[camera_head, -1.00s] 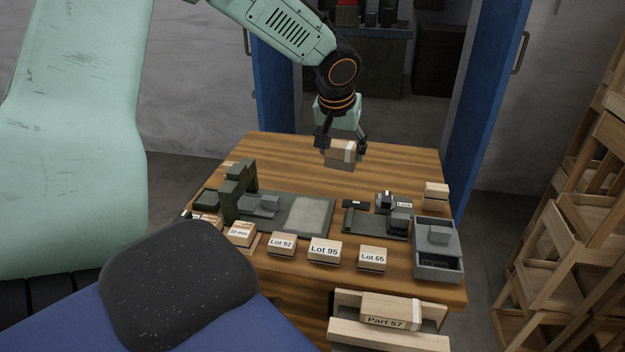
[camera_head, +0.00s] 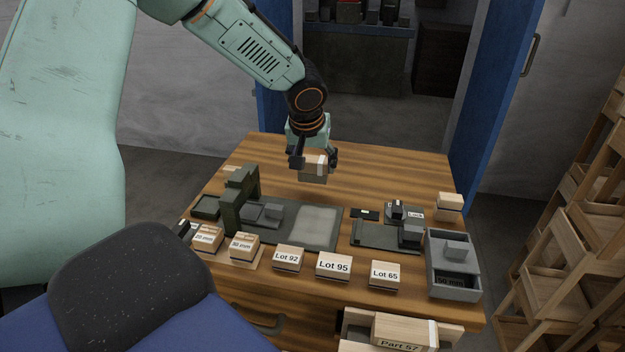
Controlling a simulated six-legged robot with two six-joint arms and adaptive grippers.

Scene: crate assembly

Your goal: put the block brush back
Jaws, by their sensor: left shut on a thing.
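My left gripper (camera_head: 314,160) is shut on a light wooden block with a white stripe (camera_head: 313,174), perhaps the block brush. It holds the block above the back middle of the wooden table (camera_head: 385,176). The block's underside is grey-brown, and no bristles can be made out. A similar small wooden block with a dark base (camera_head: 449,206) stands at the table's right side. My right gripper is not in view.
Labelled blocks, including Lot 92 (camera_head: 288,258), Lot 95 (camera_head: 334,266) and Lot 65 (camera_head: 384,275), line the front. A dark green fixture (camera_head: 237,205) stands left. A grey bin (camera_head: 454,283) stands right. An open drawer (camera_head: 355,330) holds Part 57 (camera_head: 405,333). The back of the table is clear.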

